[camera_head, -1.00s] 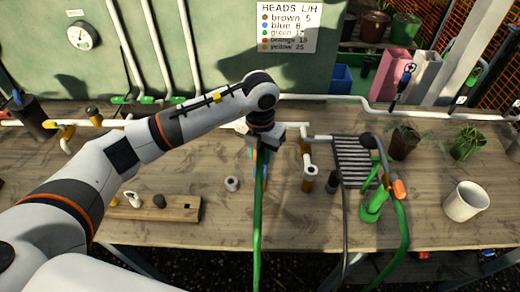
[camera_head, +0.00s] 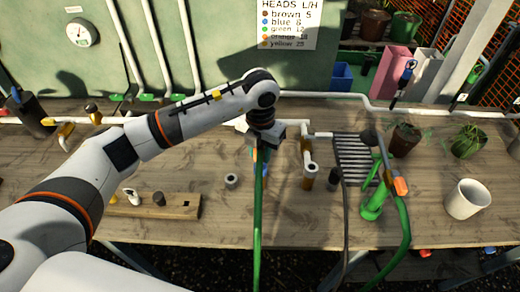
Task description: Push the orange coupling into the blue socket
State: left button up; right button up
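My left arm reaches in from the left, and its gripper (camera_head: 262,146) points down over the middle of the bench. A green hose (camera_head: 258,215) runs from under this gripper toward the bench's front edge. A small blue part (camera_head: 266,169), possibly the socket, shows just below the gripper, beside the hose. The fingertips and whatever is between them are too small and hidden to tell. An orange piece (camera_head: 401,187) shows at the right on a green hose, beside a green stand; I cannot tell whether it is the coupling. My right gripper is not in view.
A grey ring (camera_head: 231,181) and brass-based pipe fitting (camera_head: 309,178) stand near the gripper. A wooden block (camera_head: 180,206) with small parts lies left. A ribbed grey rack (camera_head: 352,158), white pot (camera_head: 467,199) and plants are right. White pipe runs along the back.

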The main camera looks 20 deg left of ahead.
pick_arm(q)
jog(key=shift+f+b, duration=1.15)
dwell(0.4)
jog(key=shift+f+b, duration=0.5)
jog(key=shift+f, duration=0.05)
dwell(0.8)
jog(key=o, duration=1.1)
jog(key=shift+c, duration=0.2)
jog(key=shift+r, duration=0.1)
